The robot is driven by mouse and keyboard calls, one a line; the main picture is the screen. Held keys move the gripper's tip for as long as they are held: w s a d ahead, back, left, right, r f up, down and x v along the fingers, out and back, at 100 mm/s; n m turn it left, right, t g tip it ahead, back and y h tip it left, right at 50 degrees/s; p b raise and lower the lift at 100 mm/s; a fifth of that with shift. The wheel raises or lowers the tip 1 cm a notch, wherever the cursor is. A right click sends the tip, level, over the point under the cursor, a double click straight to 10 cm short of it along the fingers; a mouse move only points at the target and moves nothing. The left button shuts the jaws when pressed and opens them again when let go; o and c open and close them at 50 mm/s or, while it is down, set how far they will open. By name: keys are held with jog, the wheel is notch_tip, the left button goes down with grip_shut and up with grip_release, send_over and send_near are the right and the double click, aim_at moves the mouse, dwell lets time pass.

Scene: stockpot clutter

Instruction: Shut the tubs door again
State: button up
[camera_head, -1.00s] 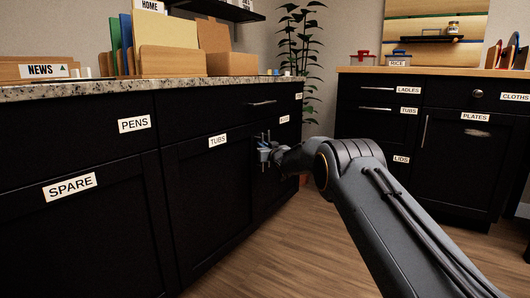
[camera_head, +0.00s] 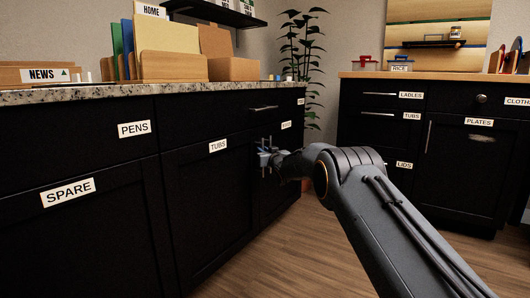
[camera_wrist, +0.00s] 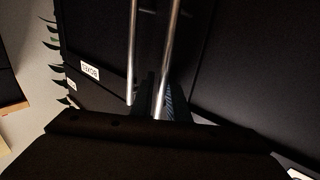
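The tubs door (camera_head: 208,210) is a black panel under the granite counter, with a white TUBS label (camera_head: 218,146) near its top. It looks about flush with the cabinet front; a small gap cannot be ruled out. My gripper (camera_head: 265,159) is at the door's right edge, by its upright handle. In the wrist view two upright metal bars (camera_wrist: 133,50) run down to my gripper (camera_wrist: 165,103), and the right bar meets a ribbed finger pad. The fingers are mostly hidden, so whether they are closed on a bar is unclear.
The granite counter (camera_head: 130,92) carries file holders and boxes. A second black cabinet (camera_head: 460,165) with labelled drawers, one also marked TUBS, stands at the right. A plant (camera_head: 303,60) stands in the corner. Wooden floor (camera_head: 285,255) is open between the cabinets.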

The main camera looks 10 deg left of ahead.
jog(key=shift+s+a+r, duration=0.1)
jog(key=shift+s+a, duration=0.15)
jog(key=shift+a, duration=0.2)
jog(key=p+v, duration=0.4)
jog(key=v, duration=0.3)
jog(key=shift+s+d+p, duration=0.2)
jog(key=shift+d+p, duration=0.2)
jog(key=shift+d, duration=0.05)
jog(key=s+d+p, duration=0.3)
jog(key=d+p, duration=0.2)
jog(key=d, duration=0.4)
dwell(0.5)
